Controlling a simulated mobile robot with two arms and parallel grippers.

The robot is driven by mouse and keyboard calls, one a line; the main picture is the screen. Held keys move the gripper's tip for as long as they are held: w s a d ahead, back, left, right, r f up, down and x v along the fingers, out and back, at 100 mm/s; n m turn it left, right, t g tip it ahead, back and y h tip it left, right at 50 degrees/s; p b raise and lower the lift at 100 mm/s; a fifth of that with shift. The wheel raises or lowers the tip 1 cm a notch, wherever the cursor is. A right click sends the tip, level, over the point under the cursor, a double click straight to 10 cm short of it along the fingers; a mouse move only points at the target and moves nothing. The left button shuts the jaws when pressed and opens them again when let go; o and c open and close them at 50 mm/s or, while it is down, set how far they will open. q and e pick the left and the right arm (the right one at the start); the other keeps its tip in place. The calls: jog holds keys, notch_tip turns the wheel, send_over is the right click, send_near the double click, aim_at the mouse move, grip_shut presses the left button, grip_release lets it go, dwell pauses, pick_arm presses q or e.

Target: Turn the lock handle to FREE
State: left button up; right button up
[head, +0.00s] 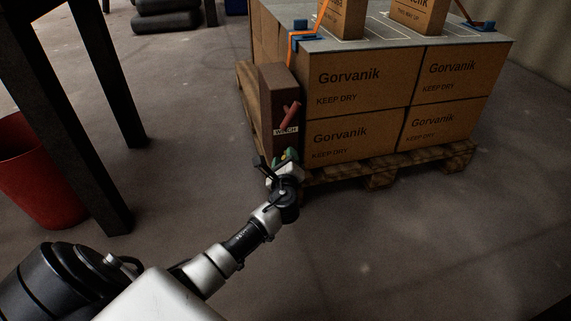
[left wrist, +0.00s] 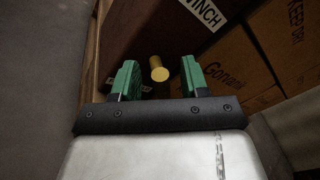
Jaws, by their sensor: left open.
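A brown winch box (head: 279,95) with a WINCH label stands against the left front of the carton stack; it fills the upper part of the left wrist view (left wrist: 145,35). A red lever (head: 290,114) is on its face above the label. My left gripper (head: 282,158) is low at the front of the box, its green fingers open. In the left wrist view a short brass-coloured round peg (left wrist: 159,69), perhaps the lock handle's grip, shows between the fingers with gaps both sides. A small label below it is mostly hidden, and FREE cannot be read.
Gorvanik cartons (head: 356,77) sit on a wooden pallet (head: 381,178) just right of the winch box. A red bin (head: 38,175) and dark table legs (head: 112,80) stand at left. The floor in front is clear.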

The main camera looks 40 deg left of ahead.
pick_arm(q)
jog(key=shift+w+a, duration=0.15)
jog(key=shift+c, duration=0.4)
grip_shut()
jog(key=shift+f, duration=0.1)
